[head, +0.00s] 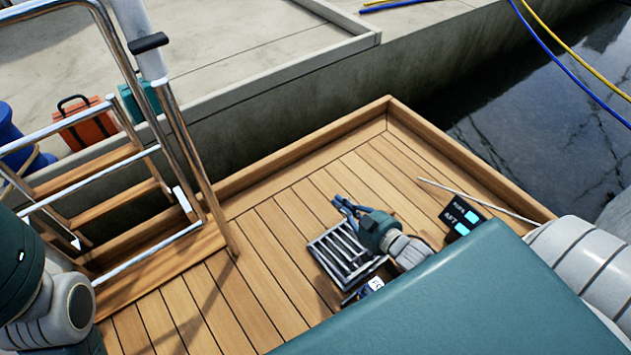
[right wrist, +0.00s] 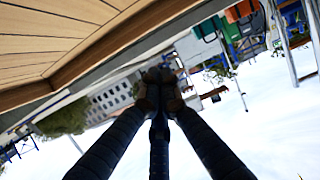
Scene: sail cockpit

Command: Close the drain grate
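The drain grate (head: 342,253) is a metal frame with parallel bars near the middle of the wooden deck. It looks tilted, with a dark gap by its lower right side; my arm hides part of that side. My right gripper (head: 343,205) is just beyond the grate's upper edge, apart from the bars as far as I can tell. In the right wrist view its dark fingers (right wrist: 160,82) come together at the tips with nothing visible between them. My left gripper is out of view.
A black panel with cyan labels (head: 461,216) lies right of my right forearm, near a thin pale rod (head: 478,199). A wooden rim (head: 300,157) edges the deck. A metal-railed ladder (head: 110,190) stands at left. Deck planks left of the grate are clear.

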